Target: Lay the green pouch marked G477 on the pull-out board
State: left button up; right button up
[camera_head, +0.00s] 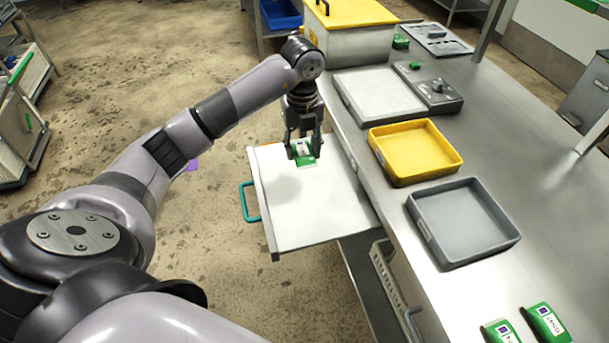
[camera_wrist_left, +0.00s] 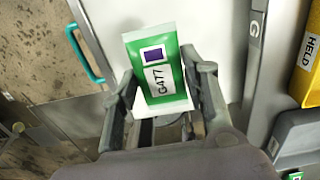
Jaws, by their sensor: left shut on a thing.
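The green pouch marked G477 (camera_wrist_left: 156,70) is held between the fingers of my left gripper (camera_wrist_left: 165,95), its label facing the left wrist camera. In the head view the pouch (camera_head: 305,153) shows at my left gripper (camera_head: 303,145), over the far part of the pull-out board (camera_head: 312,205). The board is white, bare otherwise, with a teal handle (camera_head: 249,202) on its left side. I cannot tell whether the pouch touches the board. My right gripper is not in view.
A yellow tray (camera_head: 456,163) and a grey tray (camera_head: 415,215) stand on the steel bench right of the board. A scale-like device (camera_head: 440,95) and a lidded bin (camera_head: 345,45) stand farther back. Two green pouches (camera_head: 546,322) lie at the bench's near end.

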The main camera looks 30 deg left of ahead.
pick_arm(q)
send_over(303, 184)
notch_tip(303, 184, down, 6)
jog(key=shift+f, duration=0.1)
notch_tip(303, 184, down, 3)
jog(key=shift+f+p, duration=0.15)
jog(key=shift+p, duration=0.35)
jog(key=shift+f, duration=0.35)
jog(key=shift+f, duration=0.2)
jog(key=o, duration=0.7)
jog(key=shift+r, duration=0.1)
